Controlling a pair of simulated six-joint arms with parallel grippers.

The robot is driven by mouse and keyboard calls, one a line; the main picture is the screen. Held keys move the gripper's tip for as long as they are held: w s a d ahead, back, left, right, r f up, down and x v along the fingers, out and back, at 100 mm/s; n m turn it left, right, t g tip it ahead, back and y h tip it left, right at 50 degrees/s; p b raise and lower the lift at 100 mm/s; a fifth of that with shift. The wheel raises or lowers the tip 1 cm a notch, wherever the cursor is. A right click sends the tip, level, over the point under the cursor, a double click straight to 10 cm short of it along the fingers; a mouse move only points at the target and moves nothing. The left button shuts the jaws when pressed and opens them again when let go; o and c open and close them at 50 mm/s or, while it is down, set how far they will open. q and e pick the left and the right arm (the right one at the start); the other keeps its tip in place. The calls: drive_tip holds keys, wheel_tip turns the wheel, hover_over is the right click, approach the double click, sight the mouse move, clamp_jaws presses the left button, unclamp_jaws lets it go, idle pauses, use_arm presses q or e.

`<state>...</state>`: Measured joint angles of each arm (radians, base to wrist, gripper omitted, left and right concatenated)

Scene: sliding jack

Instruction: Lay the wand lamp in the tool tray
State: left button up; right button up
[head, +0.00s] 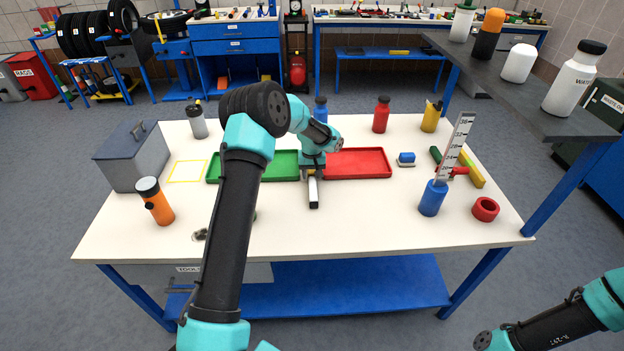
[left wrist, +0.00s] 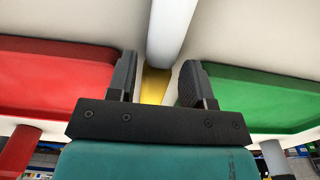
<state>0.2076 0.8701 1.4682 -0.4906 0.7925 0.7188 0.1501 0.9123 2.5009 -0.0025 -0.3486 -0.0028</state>
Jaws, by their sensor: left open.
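The wand lamp (head: 313,190), a white bar with a black near end, lies on the white bench between a green tray (head: 283,172) and a red tray (head: 385,163). I cannot tell which one is the tool tray. My left gripper (head: 312,172) is over the lamp's far part and hides it in the head view. In the left wrist view, the open fingers stand either side of the lamp's yellow part (left wrist: 155,86), with gaps between, and the white tube (left wrist: 170,40) runs off beyond. My right arm shows at the lower right; its gripper is out of the picture.
A grey toolbox (head: 135,160) and an orange flask (head: 154,202) stand at the left. A blue holder with a ruler (head: 433,198) and a red ring (head: 485,209) are at the right. Several bottles line the back. The bench in front of the red tray is clear.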

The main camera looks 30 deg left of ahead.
use_arm(q)
drive_tip(key=shift+f, duration=0.8)
drive_tip(key=shift+c, duration=0.2)
clamp_jaws()
drive_tip(key=shift+r, duration=0.15)
drive_tip(key=shift+r, duration=1.55)
drive_tip(key=shift+s+d+r, duration=0.15)
drive_tip(key=shift+s+d, duration=0.05)
drive_tip(key=shift+s, duration=0.05)
drive_tip(key=s+d, duration=0.2)
drive_tip(key=s, duration=0.2)
drive_tip(key=s+d+r, duration=0.1)
drive_tip(key=s+d, duration=0.2)
drive_tip(key=s, duration=0.1)
drive_tip(key=s+d, duration=0.3)
drive_tip(key=s, duration=0.2)
drive_tip(key=shift+r, duration=0.15)
